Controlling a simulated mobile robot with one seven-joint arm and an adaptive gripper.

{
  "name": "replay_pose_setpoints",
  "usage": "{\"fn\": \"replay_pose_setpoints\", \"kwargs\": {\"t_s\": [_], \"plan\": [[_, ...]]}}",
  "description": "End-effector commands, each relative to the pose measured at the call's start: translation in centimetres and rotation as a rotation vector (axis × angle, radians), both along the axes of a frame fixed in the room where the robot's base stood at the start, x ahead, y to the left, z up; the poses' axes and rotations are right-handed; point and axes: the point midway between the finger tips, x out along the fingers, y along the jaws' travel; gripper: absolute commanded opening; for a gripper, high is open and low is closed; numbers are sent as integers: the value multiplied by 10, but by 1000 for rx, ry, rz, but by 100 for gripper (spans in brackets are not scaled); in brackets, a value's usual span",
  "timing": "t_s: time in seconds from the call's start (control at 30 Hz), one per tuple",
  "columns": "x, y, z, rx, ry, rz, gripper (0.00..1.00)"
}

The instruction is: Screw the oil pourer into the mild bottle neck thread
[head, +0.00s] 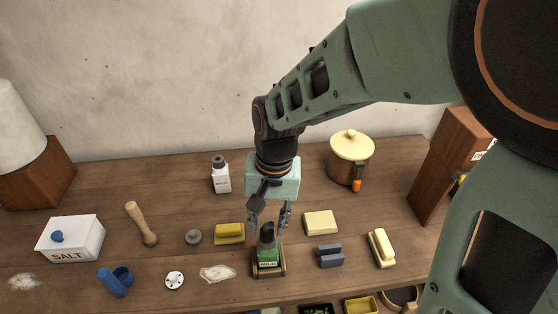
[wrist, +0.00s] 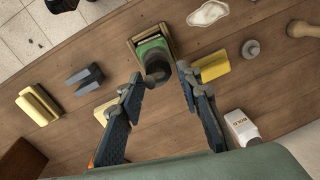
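The mild bottle (head: 269,254), with a green label, stands upright in a small wooden holder (head: 268,272) near the table's front edge; its green body also shows in the wrist view (wrist: 152,45). A dark piece with a slanted top, which looks like the oil pourer (head: 267,234), sits on the bottle's neck; it also shows in the wrist view (wrist: 157,70). I cannot tell how far it is in the thread. My gripper (head: 270,222) is open above the bottle. Its fingertips (wrist: 157,74) are on either side of the pourer, with gaps showing.
A white bottle (head: 221,178) with a grey cap stands behind left. A grey round cap (head: 193,237) and a yellow block (head: 229,234) lie left of the mild bottle. A grey notched block (head: 330,256) and a pale yellow block (head: 321,222) lie right. A pot (head: 347,170) stands back right.

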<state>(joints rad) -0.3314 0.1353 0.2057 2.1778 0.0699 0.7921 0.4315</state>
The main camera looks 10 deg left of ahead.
Motion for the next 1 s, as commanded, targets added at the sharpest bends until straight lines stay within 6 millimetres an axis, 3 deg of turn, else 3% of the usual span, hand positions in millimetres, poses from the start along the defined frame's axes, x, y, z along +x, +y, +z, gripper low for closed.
{"fn": "replay_pose_setpoints", "kwargs": {"t_s": [1.0], "plan": [[0,2,1,0,1,309,32]]}}
